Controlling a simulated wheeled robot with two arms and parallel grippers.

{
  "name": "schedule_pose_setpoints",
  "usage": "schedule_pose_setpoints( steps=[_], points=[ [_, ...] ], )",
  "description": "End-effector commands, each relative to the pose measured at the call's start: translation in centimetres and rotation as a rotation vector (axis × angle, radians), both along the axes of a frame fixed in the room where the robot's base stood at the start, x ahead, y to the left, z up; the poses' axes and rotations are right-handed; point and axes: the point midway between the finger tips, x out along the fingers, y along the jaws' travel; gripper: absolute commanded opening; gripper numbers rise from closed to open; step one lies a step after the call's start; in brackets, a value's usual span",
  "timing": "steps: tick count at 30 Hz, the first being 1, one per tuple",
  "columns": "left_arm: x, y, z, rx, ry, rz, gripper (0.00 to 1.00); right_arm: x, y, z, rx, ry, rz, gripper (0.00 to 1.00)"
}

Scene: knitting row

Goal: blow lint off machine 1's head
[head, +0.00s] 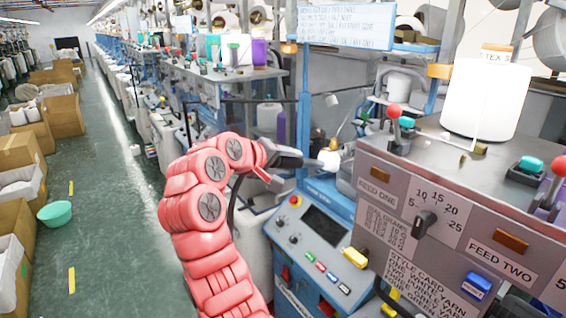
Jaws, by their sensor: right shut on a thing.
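My right gripper (312,161) reaches in at the middle of the head view, above a blue control panel. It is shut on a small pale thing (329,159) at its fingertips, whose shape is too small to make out. A dark hose or cable hangs by my wrist. The blue knitting machine (318,190) with a dark screen stands just below and beyond the gripper. I cannot read a number on it, and I cannot make out its head or any lint clearly. My left gripper is out of view.
A grey feed cabinet (398,190) with knobs, labels and a large white yarn cone (486,100) stands close at the right. More machines line the aisle. Cardboard boxes (62,118) and a green basin (55,213) stand at the left. The green floor (110,200) between is clear.

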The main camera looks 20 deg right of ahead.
Motion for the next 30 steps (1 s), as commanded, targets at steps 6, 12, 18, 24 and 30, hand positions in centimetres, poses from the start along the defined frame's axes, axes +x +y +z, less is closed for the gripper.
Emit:
schedule_pose_setpoints(
  steps=[6,12,18,24,30],
  points=[
    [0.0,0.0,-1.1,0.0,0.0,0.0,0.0,1.5,-2.3,-1.6,0.002,0.001,-0.005,0.0],
    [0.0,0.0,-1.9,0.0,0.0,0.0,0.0,3.0,-4.1,-2.7,0.0,0.002,-0.004,0.0],
    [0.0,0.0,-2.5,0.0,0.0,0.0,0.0,4.4,-6.1,-3.8,0.002,0.003,-0.004,0.0],
    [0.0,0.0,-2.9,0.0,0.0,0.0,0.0,5.9,-7.9,-5.0,0.0,0.004,-0.002,0.0],
    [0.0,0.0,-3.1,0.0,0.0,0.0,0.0,7.0,-9.3,-5.8,0.001,0.002,-0.002,0.0]
  ],
)
